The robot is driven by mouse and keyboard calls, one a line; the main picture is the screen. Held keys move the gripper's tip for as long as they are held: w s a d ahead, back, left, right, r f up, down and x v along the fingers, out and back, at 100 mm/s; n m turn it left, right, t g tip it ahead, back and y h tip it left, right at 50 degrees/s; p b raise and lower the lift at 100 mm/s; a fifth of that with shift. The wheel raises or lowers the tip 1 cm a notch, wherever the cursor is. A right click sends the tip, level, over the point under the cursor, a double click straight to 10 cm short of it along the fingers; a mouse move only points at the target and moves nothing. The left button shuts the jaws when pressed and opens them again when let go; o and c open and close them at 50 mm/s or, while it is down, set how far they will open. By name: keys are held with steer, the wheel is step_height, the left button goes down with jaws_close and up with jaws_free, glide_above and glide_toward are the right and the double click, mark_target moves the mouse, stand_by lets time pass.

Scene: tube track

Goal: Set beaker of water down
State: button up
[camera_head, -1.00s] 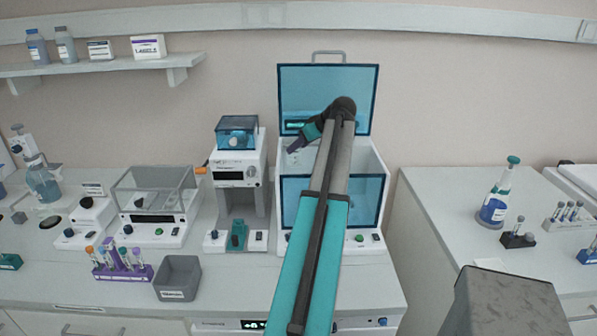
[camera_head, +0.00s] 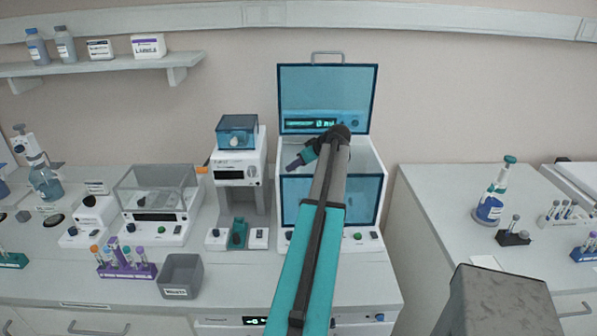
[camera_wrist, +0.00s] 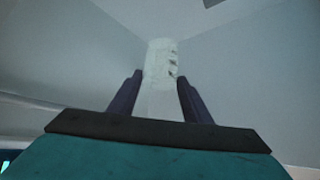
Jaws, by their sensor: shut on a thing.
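A pale, whitish beaker (camera_wrist: 160,62) with dark markings stands between the two dark purple fingers of my gripper (camera_wrist: 160,88) in the wrist view. My gripper is shut on it. In the head view my gripper (camera_head: 291,167) points down and left into the open top of a white box-shaped instrument (camera_head: 365,160) with a raised blue lid. The beaker is hidden there behind the blue front panel. Pale walls surround the beaker in the wrist view. I cannot tell whether its base touches the floor of the chamber.
The raised blue lid (camera_head: 355,85) stands behind my arm, and the blue front panel (camera_head: 360,200) is in front. A press-like device (camera_head: 240,170) stands close on the left. Further left are a clear-covered balance (camera_head: 155,205), a purple tube rack (camera_head: 125,268) and a grey bin (camera_head: 180,275).

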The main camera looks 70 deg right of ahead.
mark_target(298, 171)
steer(key=shift+f, duration=0.1)
steer(key=shift+f+p, duration=0.7)
steer(key=shift+f, duration=1)
steer(key=shift+f, duration=0.15)
steer(key=o, duration=1.3)
steer(key=shift+r, duration=0.25)
steer(key=b+v, duration=0.4)
steer(key=v, duration=0.8)
steer(key=shift+s+a+f, duration=0.1)
